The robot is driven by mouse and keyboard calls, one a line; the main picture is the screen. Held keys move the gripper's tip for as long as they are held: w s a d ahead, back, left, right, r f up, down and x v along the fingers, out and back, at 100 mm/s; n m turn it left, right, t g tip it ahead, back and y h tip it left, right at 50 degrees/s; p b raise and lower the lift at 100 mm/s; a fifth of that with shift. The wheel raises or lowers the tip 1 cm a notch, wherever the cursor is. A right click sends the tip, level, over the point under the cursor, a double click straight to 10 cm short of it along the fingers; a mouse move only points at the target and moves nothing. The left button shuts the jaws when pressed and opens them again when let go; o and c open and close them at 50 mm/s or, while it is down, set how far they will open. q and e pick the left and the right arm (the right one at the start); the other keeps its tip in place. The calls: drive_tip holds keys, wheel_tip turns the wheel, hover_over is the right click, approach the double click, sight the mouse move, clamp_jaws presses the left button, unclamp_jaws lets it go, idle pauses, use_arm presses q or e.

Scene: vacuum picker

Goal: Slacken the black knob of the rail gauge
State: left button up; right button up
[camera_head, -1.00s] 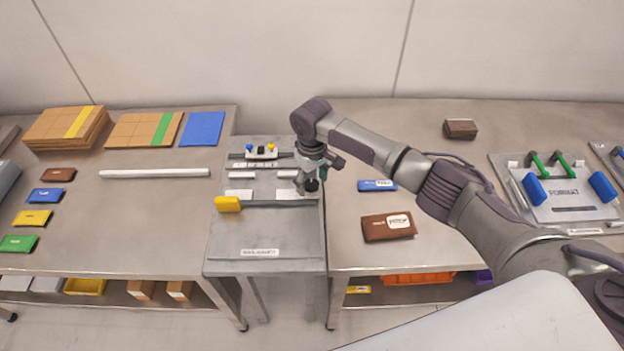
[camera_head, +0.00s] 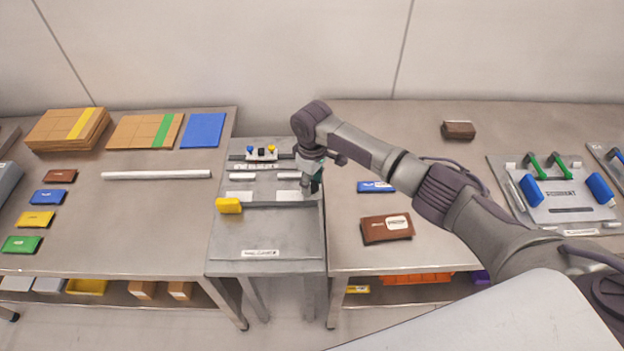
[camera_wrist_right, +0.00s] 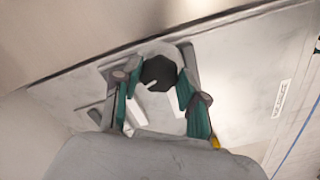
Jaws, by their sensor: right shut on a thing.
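The rail gauge lies along a dark rail (camera_head: 270,204) on the small grey middle table, with a yellow block (camera_head: 229,205) at its left end. My right gripper (camera_head: 313,187) points down at the right end of that rail. In the right wrist view the black knob (camera_wrist_right: 158,72), with a pale mark on it, sits between the two green-and-grey fingers. The right gripper is shut on the knob. In the head view the gripper hides the knob. My left gripper is in neither view.
Behind the rail are light plates and a dark bar with small blue and yellow knobs (camera_head: 262,153). The left table holds boxes, a blue panel (camera_head: 203,130) and a white rod (camera_head: 156,175). A brown pack (camera_head: 387,229) and a blue pack (camera_head: 376,187) lie right of the gripper.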

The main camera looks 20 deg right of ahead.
drive_tip(key=n+p, duration=0.1)
drive_tip(key=n, duration=0.3)
drive_tip(key=shift+n, duration=0.3)
drive_tip(key=n, duration=0.5)
drive_tip(key=shift+w, duration=0.15)
drive_tip(key=n, duration=0.5)
drive_tip(key=shift+n, duration=0.4)
drive_tip(key=shift+w+n+b, duration=0.1)
drive_tip(key=shift+n+b, duration=0.6)
drive_tip(key=shift+n, duration=1.9)
drive_tip(key=o, duration=1.1)
drive_tip(key=shift+o, duration=0.2)
